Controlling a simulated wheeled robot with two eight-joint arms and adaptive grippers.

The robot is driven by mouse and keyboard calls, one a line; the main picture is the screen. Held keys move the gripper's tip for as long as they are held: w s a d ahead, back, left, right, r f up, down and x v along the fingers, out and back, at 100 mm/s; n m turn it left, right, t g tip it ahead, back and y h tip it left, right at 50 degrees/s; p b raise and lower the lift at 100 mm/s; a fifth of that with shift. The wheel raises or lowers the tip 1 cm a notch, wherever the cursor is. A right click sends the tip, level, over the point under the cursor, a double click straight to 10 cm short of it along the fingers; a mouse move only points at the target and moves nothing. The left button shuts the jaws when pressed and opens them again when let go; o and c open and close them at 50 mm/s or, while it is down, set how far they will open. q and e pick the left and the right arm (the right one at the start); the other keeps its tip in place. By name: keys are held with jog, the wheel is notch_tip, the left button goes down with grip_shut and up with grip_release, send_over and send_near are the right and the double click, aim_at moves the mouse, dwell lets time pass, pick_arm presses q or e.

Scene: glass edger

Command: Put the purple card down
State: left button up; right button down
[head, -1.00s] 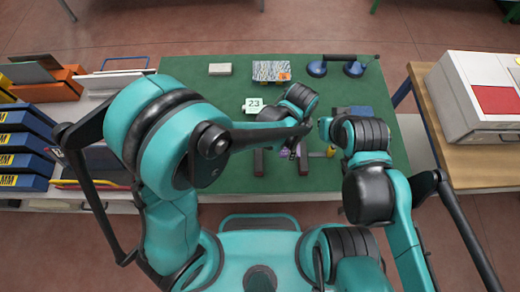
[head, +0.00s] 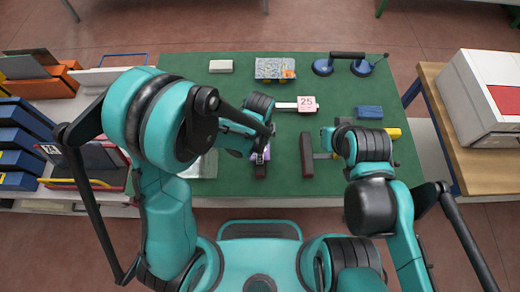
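The purple card (head: 267,152) shows only as a small purple patch at the tip of my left gripper (head: 261,157). The gripper appears shut on it; the arm hides most of the card. It is over or beside the far end of the left dark brown bar (head: 261,172) on the green table mat (head: 285,185). I cannot tell whether the card touches the bar or the mat. My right gripper (head: 325,155) is mostly hidden by its own arm, just right of the other brown bar (head: 307,155); its fingers are not clear.
A pink card marked 25 (head: 307,104) lies behind the brown bars. A patterned box (head: 270,68), a pale block (head: 221,66) and a double suction lifter (head: 348,61) line the back. A blue block (head: 369,112) and yellow object (head: 393,134) sit right. A clear pane (head: 207,164) lies left.

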pick_arm(q)
jog(key=shift+r, duration=0.1)
jog(key=shift+s, duration=0.1)
jog(key=shift+f, duration=0.25)
jog(key=o, duration=0.8)
jog(key=shift+r, duration=0.1)
